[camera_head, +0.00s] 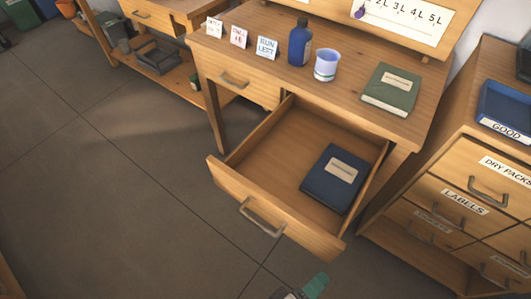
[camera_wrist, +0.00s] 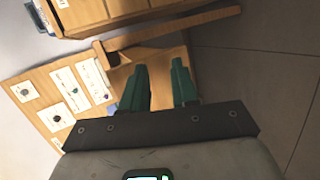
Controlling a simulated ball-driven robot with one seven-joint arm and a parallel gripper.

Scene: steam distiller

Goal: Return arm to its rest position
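My gripper (camera_wrist: 159,82) has green fingers, which stand apart with nothing held between them in the wrist view. In the head view only a green part of my gripper (camera_head: 316,285) shows at the bottom edge, in front of the open drawer and below its handle. The rest of the arm is out of view there. The drawer (camera_head: 278,152) is pulled out from the wooden desk, and a dark blue book (camera_head: 327,192) with a pale label lies inside it. My gripper appears apart from the drawer.
On the desk (camera_head: 345,98) are a blue bottle (camera_head: 299,47), a pale cup (camera_head: 326,67), a green book (camera_head: 390,92) and small signs. A labelled drawer cabinet (camera_head: 455,165) stands on the right. The grey floor (camera_head: 100,190) on the left is clear.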

